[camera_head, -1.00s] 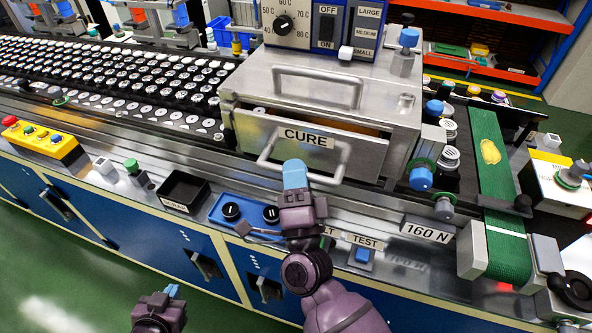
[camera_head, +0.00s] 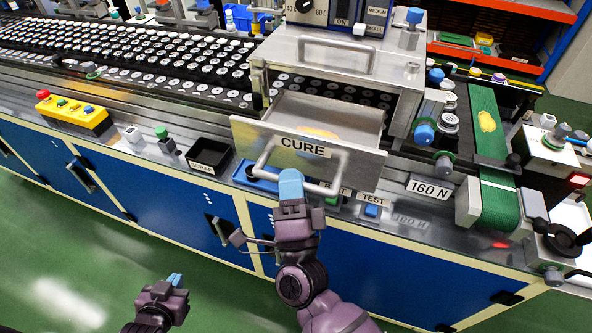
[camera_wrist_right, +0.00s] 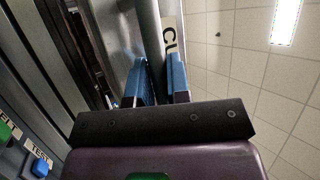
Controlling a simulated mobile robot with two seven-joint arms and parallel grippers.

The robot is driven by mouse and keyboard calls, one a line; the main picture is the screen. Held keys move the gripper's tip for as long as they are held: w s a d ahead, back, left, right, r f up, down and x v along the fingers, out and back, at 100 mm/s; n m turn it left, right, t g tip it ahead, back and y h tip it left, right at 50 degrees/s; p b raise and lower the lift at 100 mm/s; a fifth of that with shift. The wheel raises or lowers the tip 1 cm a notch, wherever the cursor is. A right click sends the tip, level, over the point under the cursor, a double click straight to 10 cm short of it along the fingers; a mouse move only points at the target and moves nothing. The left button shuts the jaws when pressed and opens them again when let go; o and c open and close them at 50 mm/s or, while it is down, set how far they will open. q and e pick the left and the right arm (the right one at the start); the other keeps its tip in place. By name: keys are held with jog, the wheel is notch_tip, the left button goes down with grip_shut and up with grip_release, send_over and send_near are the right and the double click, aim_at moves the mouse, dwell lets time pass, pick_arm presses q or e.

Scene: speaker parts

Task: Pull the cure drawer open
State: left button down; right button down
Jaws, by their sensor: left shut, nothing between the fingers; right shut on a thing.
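The cure drawer (camera_head: 360,168) has a metal front labelled CURE and a bar handle (camera_head: 262,160). It stands well out of the metal oven housing (camera_head: 390,80), and its tray is visible with a yellowish patch inside. My right gripper (camera_head: 291,182) is shut on the handle's lower bar. In the right wrist view the handle (camera_wrist_right: 152,40) runs between the blue fingertips (camera_wrist_right: 160,82), beside part of the CURE label. My left gripper (camera_head: 174,281) is shut and empty, low over the floor, away from the bench.
A black tray (camera_head: 209,153) and a blue tray (camera_head: 243,178) lie left of the drawer, the blue one partly under it. A TEST button (camera_head: 372,210) and a 160 N plate (camera_head: 429,188) are to the right. A green belt (camera_head: 485,140) stands further right.

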pick_arm(q)
jog(key=shift+w+r, duration=0.15)
jog(key=shift+w, duration=0.1)
pick_arm(e)
jog(key=shift+s+a, duration=0.1)
jog(key=shift+s, duration=0.2)
jog(key=c, duration=1.1)
grip_release()
pick_arm(q)
jog(key=shift+s+f, duration=0.2)
jog(key=shift+s, duration=0.1)
pick_arm(e)
jog(key=shift+f, duration=0.15)
